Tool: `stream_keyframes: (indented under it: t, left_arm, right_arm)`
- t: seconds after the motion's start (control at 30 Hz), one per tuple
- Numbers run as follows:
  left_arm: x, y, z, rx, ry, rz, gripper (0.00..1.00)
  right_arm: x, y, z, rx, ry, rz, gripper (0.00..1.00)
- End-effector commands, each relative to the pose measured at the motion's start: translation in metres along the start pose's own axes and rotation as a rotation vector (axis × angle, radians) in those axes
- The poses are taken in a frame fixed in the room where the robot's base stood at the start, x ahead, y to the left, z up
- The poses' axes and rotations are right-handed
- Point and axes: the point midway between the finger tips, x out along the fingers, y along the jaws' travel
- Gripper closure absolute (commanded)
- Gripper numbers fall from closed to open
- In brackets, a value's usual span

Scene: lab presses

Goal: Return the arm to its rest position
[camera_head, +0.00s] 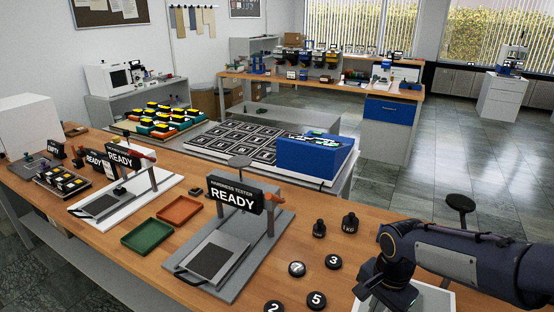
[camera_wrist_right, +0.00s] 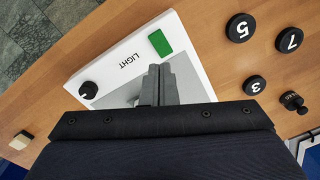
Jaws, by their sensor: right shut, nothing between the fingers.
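My right arm comes in from the right edge in the head view, over the front right of the wooden bench (camera_head: 395,216). My right gripper (camera_head: 388,300) points down there, partly hidden by its own wrist. In the right wrist view the fingers of this gripper (camera_wrist_right: 159,80) are together and empty, above a white light box (camera_wrist_right: 80,70) marked LIGHT. The box has a grey plate, a green button (camera_wrist_right: 160,42) and a black knob (camera_wrist_right: 88,90). My left arm and gripper are not in view.
Numbered black pucks (camera_head: 316,299) and two black weights (camera_head: 349,223) lie left of the right gripper. A hardness tester (camera_head: 235,197) reading READY stands further left, beside green (camera_head: 147,239) and orange (camera_head: 179,211) trays. A black round-topped knob (camera_head: 461,203) rises behind my arm.

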Motion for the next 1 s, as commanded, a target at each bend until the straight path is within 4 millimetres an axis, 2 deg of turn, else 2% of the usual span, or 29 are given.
stream_keyframes:
  t: [0.1, 0.2, 0.3, 0.43, 0.63, 1.0]
  left_arm:
    - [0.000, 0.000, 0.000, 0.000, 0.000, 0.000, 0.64]
    - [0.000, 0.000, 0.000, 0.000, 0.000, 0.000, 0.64]
    - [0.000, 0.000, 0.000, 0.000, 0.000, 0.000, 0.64]
    - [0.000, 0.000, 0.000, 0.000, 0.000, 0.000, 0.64]
    - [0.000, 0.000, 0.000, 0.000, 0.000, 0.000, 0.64]
    - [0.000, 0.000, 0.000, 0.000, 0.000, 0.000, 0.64]
  right_arm:
    - [-0.029, 0.025, 0.018, -0.137, -0.003, -0.108, 1.00]
    - [-0.048, 0.050, 0.041, -0.298, 0.012, -0.217, 1.00]
    - [-0.060, 0.072, 0.066, -0.462, 0.055, -0.321, 1.00]
    - [-0.067, 0.091, 0.093, -0.646, 0.132, -0.427, 1.00]
    - [-0.067, 0.104, 0.116, -0.805, 0.222, -0.507, 1.00]
    - [-0.066, 0.105, 0.119, -0.834, 0.237, -0.517, 1.00]
